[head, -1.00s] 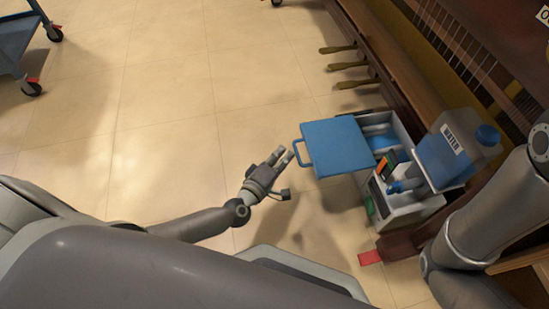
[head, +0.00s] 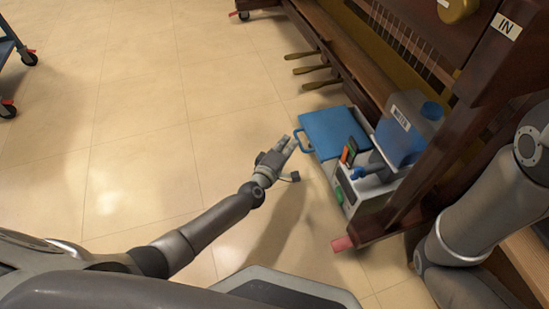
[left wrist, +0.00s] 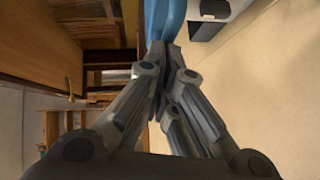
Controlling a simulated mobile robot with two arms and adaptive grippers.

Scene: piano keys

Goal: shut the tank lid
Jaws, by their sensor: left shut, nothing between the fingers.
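The tank (head: 352,200) is a grey-white box at the foot of the piano in the head view. Its blue lid (head: 330,128), with a loop handle (head: 304,143) on the left edge, reaches out left of the box. I cannot tell how far it stands above the rim. My left gripper (head: 291,144) is shut and empty just left of the handle, fingertips pointing at it; whether they touch is unclear. In the left wrist view the closed fingers (left wrist: 172,58) are right below a blue surface, likely the lid (left wrist: 165,18). My right gripper is out of view.
A blue water jug (head: 410,128) stands at the tank's right end. Piano pedals (head: 310,70) and a dark piano leg (head: 450,150) are close by. A blue cart (head: 12,60) is at the far left. The tiled floor (head: 140,100) to the left is clear.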

